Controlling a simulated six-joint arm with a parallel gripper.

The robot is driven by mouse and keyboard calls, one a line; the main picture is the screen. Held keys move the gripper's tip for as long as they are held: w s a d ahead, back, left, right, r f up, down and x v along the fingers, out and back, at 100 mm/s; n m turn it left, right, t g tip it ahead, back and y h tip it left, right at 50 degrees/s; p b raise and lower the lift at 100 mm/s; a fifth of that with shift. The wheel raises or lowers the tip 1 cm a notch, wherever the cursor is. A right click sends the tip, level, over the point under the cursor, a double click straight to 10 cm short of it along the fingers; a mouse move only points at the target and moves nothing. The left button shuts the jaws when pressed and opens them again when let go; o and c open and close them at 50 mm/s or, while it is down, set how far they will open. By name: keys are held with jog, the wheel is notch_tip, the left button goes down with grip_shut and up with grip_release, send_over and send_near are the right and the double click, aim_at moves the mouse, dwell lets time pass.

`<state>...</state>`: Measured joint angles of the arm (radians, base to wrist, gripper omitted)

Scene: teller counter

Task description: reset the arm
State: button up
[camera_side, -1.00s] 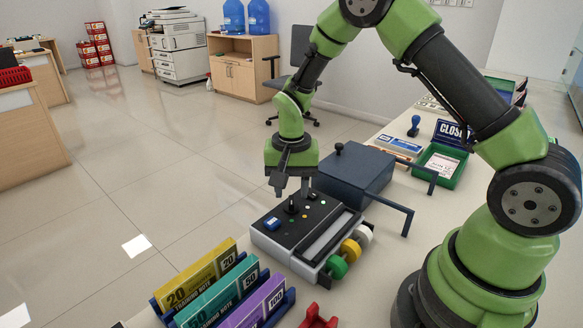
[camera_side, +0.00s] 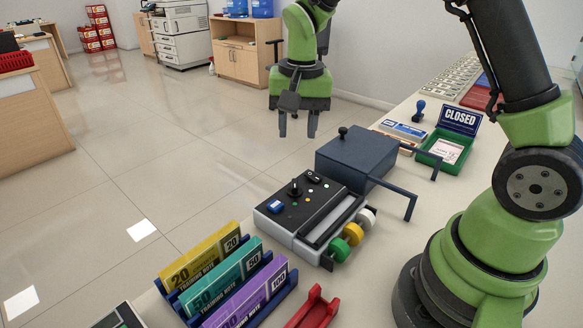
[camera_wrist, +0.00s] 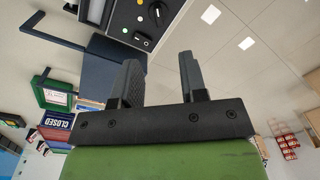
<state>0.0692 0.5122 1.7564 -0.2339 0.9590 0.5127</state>
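My gripper (camera_side: 298,124) hangs in the air above and behind the counter machine, fingers pointing down in the side view. Its two fingers stand apart with nothing between them; they also show apart and empty in the wrist view (camera_wrist: 160,80). The black and grey machine (camera_side: 300,212) with a knob, buttons and coloured rollers sits on the counter below, clear of the gripper. The dark blue box (camera_side: 355,158) with a knobbed lid stands behind it, also apart from the gripper.
Training notes in yellow, teal and purple stand in a blue rack (camera_side: 285,292) at the front. A red holder (camera_side: 315,308) is beside it. A green tray (camera_side: 452,147), a CLOSED sign (camera_side: 459,120) and a blue stamp (camera_side: 417,110) lie toward the back. Air around the gripper is free.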

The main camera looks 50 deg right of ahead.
jog(key=s+a+r+n+t+y, duration=0.1)
jog(key=s+a+r+n+t, duration=0.1)
jog(key=s+r, duration=0.4)
jog(key=s+a+r+n+t, duration=0.2)
jog(key=s+r, duration=0.4)
jog(key=s, duration=0.6)
jog(key=n+t, duration=0.1)
jog(key=t, duration=0.1)
jog(key=shift+s+a+r+n+t+y, duration=0.15)
jog(key=shift+a+r+n+t+y, duration=0.15)
jog(key=shift+a+n+y, duration=0.1)
